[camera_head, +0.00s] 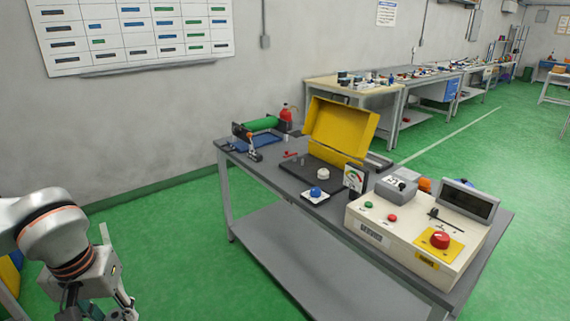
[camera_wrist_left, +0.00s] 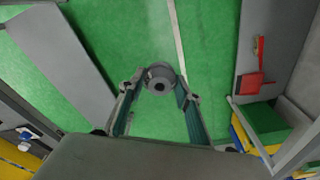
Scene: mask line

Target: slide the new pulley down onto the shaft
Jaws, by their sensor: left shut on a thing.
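My left gripper (camera_wrist_left: 160,84) is shut on the new pulley (camera_wrist_left: 159,70), a grey round part with a dark centre hole, held between the fingertips in the left wrist view. In the head view my left gripper (camera_head: 122,302) is low at the left edge, over the green floor and well apart from the bench; the pulley cannot be made out there. A dark base plate (camera_head: 297,172) on the bench bears a small pale round part (camera_head: 323,174) in front of an open yellow cover (camera_head: 343,128). I cannot tell which part is the shaft. My right gripper is not in view.
Open green floor lies between my left arm and the bench.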

